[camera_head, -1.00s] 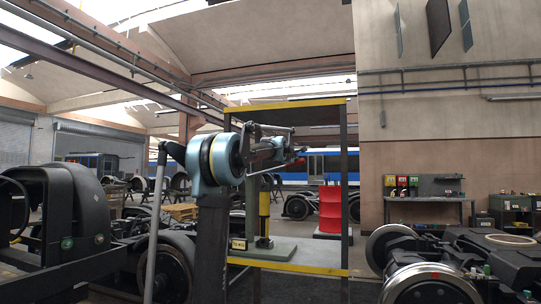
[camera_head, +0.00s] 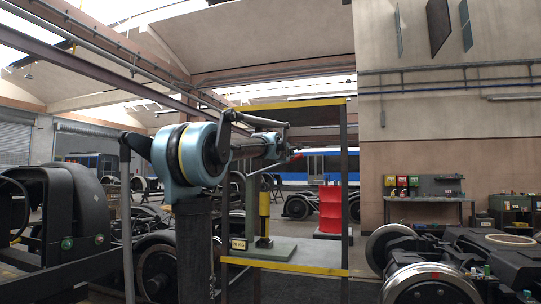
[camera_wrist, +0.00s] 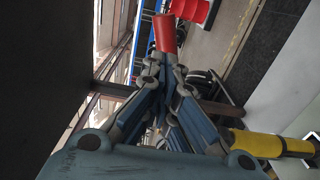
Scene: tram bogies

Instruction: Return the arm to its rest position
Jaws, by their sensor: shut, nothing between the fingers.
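My arm stands in the middle of the head view, its light blue joint housing left of a black and yellow frame. My forearm points right and away, across the inside of that frame. My gripper (camera_head: 297,156) is small and far off there, with red at its tip. In the wrist view my gripper (camera_wrist: 165,34) shows blue-grey finger links that converge on red fingertips pressed together. Nothing is held between them. The lower arm links and my base are mostly out of view.
The yellow-topped frame (camera_head: 285,105) surrounds a grey stand with a yellow cylinder (camera_head: 264,212); the cylinder appears close by in the wrist view (camera_wrist: 262,144). Bogies with wheels (camera_head: 430,285) lie right and left. A workbench (camera_head: 430,199) is at the back wall.

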